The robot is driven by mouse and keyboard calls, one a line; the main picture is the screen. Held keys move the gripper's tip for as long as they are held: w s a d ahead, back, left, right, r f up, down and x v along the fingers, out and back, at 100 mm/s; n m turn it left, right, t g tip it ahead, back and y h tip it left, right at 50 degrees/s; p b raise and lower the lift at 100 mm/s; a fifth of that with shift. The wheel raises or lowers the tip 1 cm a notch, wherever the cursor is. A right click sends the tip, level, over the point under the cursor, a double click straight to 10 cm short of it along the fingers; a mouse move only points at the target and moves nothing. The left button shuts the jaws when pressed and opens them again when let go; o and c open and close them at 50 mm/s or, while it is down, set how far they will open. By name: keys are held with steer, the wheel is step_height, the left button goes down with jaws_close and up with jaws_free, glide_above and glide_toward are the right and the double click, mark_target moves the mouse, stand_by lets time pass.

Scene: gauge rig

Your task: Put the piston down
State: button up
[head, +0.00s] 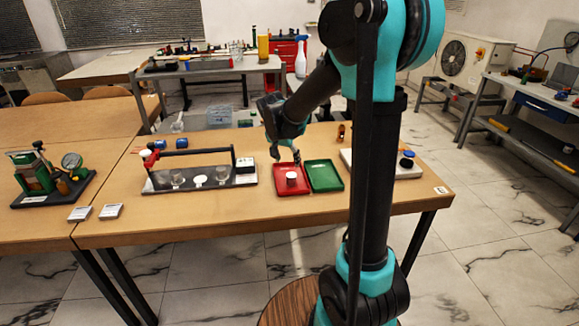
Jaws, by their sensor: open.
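A small pale cylinder (291,178), which looks like the piston, stands upright in the red tray (280,188) on the wooden table. My gripper (286,157) is open above the red tray, with its fingers pointing down. A gap shows between the fingertips and the top of the cylinder, and nothing shows between the fingers. The green tray (325,187) lies right beside the red one and looks empty.
A gauge rig (200,180) with a black bar and several discs stands left of the trays. A green pump device (38,175) stands far left.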

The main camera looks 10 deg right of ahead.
steer(key=s+d+f+n, duration=0.2)
steer(key=s, duration=0.7)
steer(key=s+d+f+n+y, duration=0.1)
steer(key=s+d+f+n, duration=0.1)
steer(key=s, duration=0.6)
steer(key=s+d+f+n+y, duration=0.1)
steer(key=s+d+f+n, duration=0.1)
steer(key=s, duration=0.7)
steer(key=shift+s+d+f+n+t, duration=0.15)
steer(key=shift+s+f+n+t, duration=0.2)
steer(key=shift+f, duration=0.2)
